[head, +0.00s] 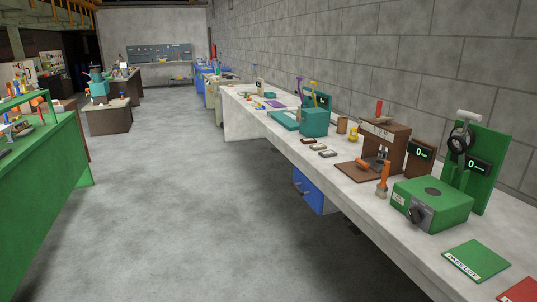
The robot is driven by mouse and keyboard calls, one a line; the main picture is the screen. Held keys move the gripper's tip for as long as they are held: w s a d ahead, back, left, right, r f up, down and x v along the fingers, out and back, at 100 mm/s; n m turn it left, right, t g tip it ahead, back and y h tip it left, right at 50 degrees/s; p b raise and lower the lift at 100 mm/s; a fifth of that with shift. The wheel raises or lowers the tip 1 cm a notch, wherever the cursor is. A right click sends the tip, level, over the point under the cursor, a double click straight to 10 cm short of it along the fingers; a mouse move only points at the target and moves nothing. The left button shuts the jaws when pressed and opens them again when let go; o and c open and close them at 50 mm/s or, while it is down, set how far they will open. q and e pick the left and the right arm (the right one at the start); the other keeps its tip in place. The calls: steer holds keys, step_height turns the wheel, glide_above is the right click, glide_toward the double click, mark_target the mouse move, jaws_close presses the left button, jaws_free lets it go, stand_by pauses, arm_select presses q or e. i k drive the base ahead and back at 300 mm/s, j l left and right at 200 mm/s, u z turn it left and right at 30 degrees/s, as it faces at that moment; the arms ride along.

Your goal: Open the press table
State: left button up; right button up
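Nothing in view is plainly marked as the press table. A long pale workbench (375,215) runs along the wall on the right. A brown press-like stand (386,137) with a red-topped part stands on it, with an orange-handled tool (383,180) in front. A blue drawer unit (309,190) is under the bench; it looks shut. A green table (45,190) stands at the left edge, only partly in view. Neither of my grippers shows.
A teal box (314,122) is farther back. A brown stand (108,117) is at back left. The grey floor (190,200) between is clear.

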mark_target(376, 163)
steer(key=i+z, duration=0.1)
steer(key=i, duration=0.4)
steer(key=i+j+z, duration=0.1)
steer(key=i, duration=0.45)
steer(key=i+j+z, duration=0.15)
steer(key=i, duration=0.35)
steer(key=i+j+z, duration=0.1)
steer(key=i, duration=0.4)
steer(key=i+j+z, duration=0.5)
steer(key=i, duration=0.25)
